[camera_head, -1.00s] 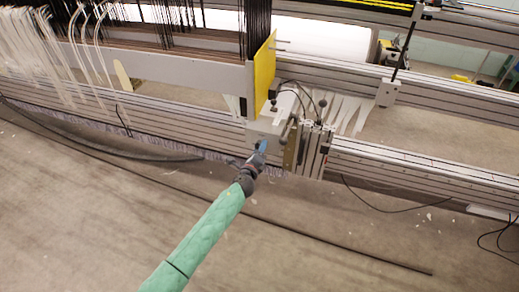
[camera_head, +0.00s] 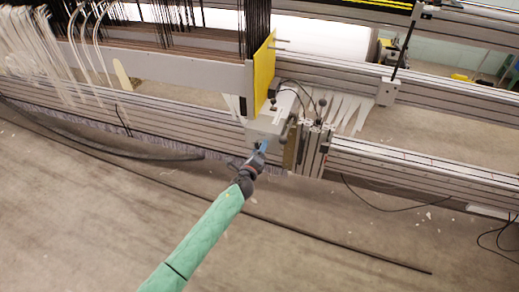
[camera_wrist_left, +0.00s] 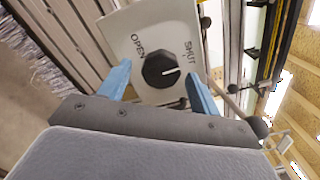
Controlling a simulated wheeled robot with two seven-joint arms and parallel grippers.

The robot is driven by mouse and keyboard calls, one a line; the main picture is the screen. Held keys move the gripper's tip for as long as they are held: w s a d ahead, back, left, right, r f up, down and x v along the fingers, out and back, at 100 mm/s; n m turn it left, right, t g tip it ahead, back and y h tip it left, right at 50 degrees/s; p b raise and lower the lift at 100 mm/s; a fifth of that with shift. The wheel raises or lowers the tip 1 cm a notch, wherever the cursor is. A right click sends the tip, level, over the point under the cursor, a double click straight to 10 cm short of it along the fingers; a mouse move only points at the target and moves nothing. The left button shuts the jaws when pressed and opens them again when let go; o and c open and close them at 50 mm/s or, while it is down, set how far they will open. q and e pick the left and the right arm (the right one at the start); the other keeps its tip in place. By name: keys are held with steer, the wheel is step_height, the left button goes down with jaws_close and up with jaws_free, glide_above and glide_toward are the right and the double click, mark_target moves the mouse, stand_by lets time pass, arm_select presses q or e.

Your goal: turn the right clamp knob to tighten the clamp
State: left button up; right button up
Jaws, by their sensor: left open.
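The black clamp knob (camera_wrist_left: 160,71) sits on a pale plate (camera_wrist_left: 148,26) marked OPEN on the left and SHUT on the right, in the left wrist view. Its white line points right, a little below the word SHUT. My left gripper (camera_wrist_left: 157,76) is open, with one blue finger on each side of the knob. I see gaps between the fingers and the knob; I cannot tell the depth. In the head view my left gripper (camera_head: 261,146) is at the front of the pale clamp box (camera_head: 262,125), and the knob is not discernible. My right gripper is out of view.
A yellow plate (camera_head: 264,72) stands behind the clamp box. Metal brackets (camera_head: 313,150) stand just right of it on the long rail (camera_head: 420,170). White threads (camera_head: 345,112) hang behind.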

arm_select(q)
steer(key=v, duration=0.7)
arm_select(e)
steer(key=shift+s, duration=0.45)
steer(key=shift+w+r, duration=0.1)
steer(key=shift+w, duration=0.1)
